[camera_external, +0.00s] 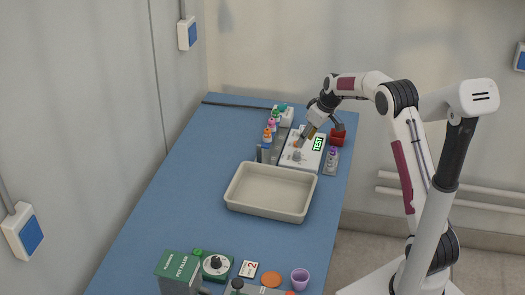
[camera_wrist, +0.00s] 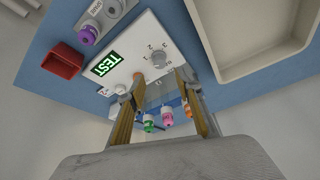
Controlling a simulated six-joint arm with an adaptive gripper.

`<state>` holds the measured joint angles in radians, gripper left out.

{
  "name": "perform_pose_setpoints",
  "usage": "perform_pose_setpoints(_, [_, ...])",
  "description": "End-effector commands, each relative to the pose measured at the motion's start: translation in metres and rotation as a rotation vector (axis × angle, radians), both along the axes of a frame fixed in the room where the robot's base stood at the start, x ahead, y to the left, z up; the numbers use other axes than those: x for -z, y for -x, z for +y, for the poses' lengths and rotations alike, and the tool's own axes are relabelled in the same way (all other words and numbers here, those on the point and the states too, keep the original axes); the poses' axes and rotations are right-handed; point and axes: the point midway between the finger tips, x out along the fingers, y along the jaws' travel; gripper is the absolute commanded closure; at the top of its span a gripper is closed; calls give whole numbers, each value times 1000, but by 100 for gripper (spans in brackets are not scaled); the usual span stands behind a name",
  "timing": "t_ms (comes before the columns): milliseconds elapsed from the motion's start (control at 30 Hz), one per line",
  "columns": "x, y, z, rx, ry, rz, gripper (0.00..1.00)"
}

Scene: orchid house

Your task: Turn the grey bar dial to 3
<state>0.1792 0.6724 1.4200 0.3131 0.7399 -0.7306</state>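Which numeral the dial points to is too small to tell. In the external view the panel (camera_external: 288,162) lies on the far part of the table, with the grey dial (camera_external: 297,156) near its middle. My gripper (camera_wrist: 160,78) is open, its two fingers apart with nothing visible between them. In the external view my gripper (camera_external: 307,136) is above the panel, near the knob; contact cannot be told.
A green TEST label (camera_external: 318,143) is on the panel. A red box (camera_external: 337,138) and a purple-topped item (camera_external: 332,158) stand to its right. Colored-cap bottles (camera_external: 268,135) stand left. A beige tray (camera_external: 270,206) lies in front. A green box (camera_external: 180,272) and purple cup (camera_external: 300,278) are nearer.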

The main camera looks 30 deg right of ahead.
Motion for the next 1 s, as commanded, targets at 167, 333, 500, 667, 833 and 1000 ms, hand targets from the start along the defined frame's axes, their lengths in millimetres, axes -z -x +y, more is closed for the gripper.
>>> perform_pose_setpoints(167, [0,0,0,-37,14,-8,66])
perform_pose_setpoints(333, [0,0,0,-38,15,-7,66])
perform_pose_setpoints(500, [1,0,0,-38,15,-7,66])
perform_pose_setpoints(667, [4,-1,1,-38,15,-6,66])
perform_pose_setpoints(833, [16,-5,2,-38,14,-6,66])
perform_pose_setpoints(1000, [32,-11,5,-37,14,-5,66])
